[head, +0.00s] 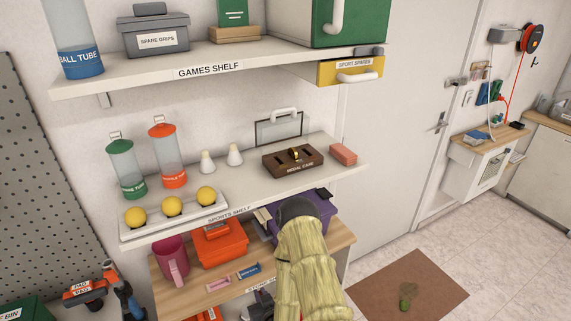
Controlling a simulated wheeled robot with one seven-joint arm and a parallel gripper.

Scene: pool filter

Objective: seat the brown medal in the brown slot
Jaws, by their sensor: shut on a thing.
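The dark brown medal case (283,165) stands on the sports shelf, right of the middle. Its top has dark slots, and a small gold-coloured piece (294,154) stands upright in the middle one. Which slot is the brown one cannot be told at this size. My gripper (299,208) shows only as a dark rounded end on my pale yellow arm, below and in front of the case and apart from it. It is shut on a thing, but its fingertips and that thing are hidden. No brown medal can be made out.
A reddish block (343,154) sits right of the case; a clear handled frame (282,129) stands behind it. Two white bulb-shaped things (235,155) are to the left. The sports shelf's front edge (240,210) lies above a purple box (321,207) and an orange box (221,243).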

